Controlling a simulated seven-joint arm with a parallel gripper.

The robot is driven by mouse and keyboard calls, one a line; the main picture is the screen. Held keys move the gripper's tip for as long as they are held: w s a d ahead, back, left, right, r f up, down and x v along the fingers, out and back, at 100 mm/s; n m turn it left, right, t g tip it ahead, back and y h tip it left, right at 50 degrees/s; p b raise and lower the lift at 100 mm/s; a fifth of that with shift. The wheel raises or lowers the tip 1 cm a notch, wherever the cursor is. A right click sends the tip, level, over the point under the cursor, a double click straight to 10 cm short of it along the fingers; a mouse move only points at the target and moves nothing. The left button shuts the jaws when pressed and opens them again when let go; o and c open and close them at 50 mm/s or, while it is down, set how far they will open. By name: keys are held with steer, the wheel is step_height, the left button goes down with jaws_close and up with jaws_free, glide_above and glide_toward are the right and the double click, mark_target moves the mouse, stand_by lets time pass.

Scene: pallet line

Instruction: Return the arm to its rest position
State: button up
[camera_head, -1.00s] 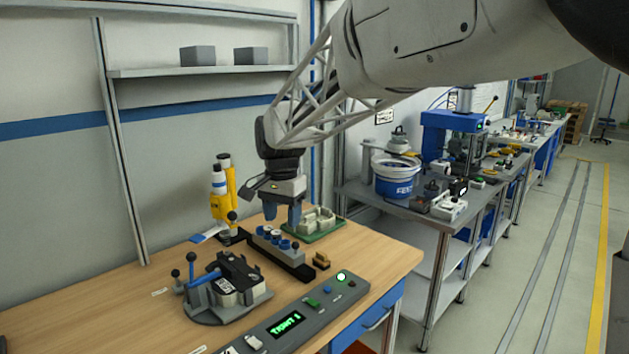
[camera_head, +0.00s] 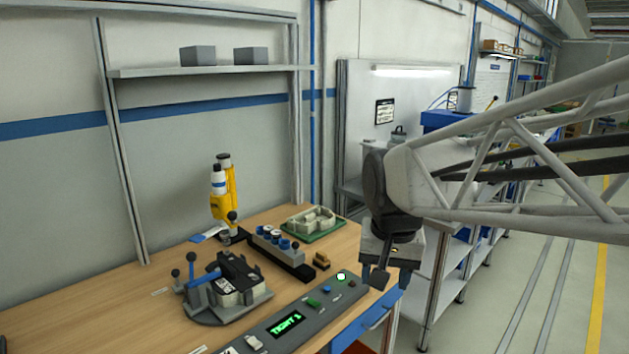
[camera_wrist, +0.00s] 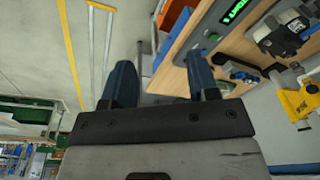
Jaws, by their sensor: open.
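My gripper (camera_head: 385,275) hangs at the front right corner of the wooden workbench in the head view, with my arm reaching in from the right. Its fingers are partly hidden there. In the wrist view its two blue fingers (camera_wrist: 165,85) stand apart with nothing between them. The gripper is clear of the fixtures on the bench.
The workbench (camera_head: 110,300) holds a clamp fixture (camera_head: 235,285), a yellow tool (camera_head: 223,195), a rack of blue-topped parts (camera_head: 278,246), a green tray with a pale casting (camera_head: 312,222) and a control panel (camera_head: 290,322). Open floor (camera_head: 520,290) lies to the right.

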steer(key=s+d+f+n, duration=0.1)
steer(key=s+d+f, duration=0.2)
steer(key=s, duration=0.4)
steer(key=s+d+f+n+t, duration=0.1)
steer(key=s+d+f, duration=0.2)
steer(key=s, duration=0.4)
steer(key=shift+s+d+f, duration=0.15)
steer(key=shift+s+d, duration=0.05)
steer(key=shift+d, duration=0.15)
